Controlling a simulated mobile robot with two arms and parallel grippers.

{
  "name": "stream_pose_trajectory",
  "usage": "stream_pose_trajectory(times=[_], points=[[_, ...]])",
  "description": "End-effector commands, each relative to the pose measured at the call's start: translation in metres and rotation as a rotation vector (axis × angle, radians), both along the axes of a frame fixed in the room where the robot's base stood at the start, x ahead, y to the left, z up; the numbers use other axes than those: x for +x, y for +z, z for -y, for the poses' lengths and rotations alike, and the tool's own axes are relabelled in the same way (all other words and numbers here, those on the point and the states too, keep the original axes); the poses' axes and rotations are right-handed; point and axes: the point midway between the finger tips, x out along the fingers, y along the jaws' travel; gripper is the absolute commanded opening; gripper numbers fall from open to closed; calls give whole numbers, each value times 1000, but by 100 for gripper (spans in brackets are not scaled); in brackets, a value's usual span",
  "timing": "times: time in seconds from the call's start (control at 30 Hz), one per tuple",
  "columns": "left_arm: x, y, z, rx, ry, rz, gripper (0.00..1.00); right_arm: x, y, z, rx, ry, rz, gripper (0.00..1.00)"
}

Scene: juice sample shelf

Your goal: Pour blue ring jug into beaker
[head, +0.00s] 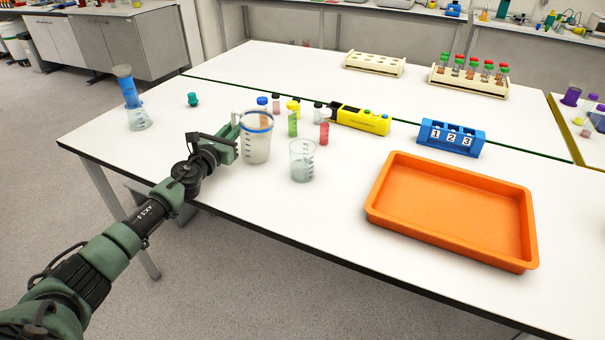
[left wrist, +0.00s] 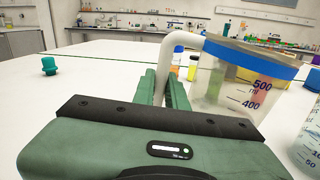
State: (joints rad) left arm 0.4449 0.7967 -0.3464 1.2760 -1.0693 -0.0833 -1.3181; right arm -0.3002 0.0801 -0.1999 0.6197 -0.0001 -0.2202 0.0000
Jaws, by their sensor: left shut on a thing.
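The blue ring jug (head: 257,142) is a clear measuring jug with a blue band at its rim, upright near the front left of the white table. In the left wrist view the jug (left wrist: 235,85) shows graduation marks and a pale handle. My left gripper (head: 233,136) is shut on that handle; its green fingers (left wrist: 165,88) sit on either side of it. I cannot tell whether the jug's base touches the table. The clear beaker (head: 302,163) stands upright just right of the jug, and part of it shows in the left wrist view (left wrist: 305,150). My right gripper is not in view.
Small capped bottles, including a green one (head: 293,122) and a red one (head: 324,132), stand behind the jug and beaker. A yellow device (head: 362,120), a blue numbered block (head: 450,137) and an orange tray (head: 455,208) lie to the right. A teal stopper (head: 193,99) is at the left.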

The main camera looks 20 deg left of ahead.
Motion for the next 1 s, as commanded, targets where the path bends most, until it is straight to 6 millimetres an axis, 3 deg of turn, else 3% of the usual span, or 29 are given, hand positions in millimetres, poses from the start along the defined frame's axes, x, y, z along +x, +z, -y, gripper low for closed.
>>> stream_pose_trajectory(times=[0.07, 0.1, 0.37, 0.8, 1.0], points=[[2, -15, -8, -164, 2, -16, 0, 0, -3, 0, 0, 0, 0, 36], [2, -13, -7, -172, 0, -16, 0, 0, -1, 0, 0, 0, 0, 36], [2, -8, -10, -159, 0, -14, 0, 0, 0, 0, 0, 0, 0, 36], [7, 19, -45, -157, 1, -14, 0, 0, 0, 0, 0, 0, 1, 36], [7, 19, -46, -157, 0, -15, 0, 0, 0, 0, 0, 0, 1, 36]])
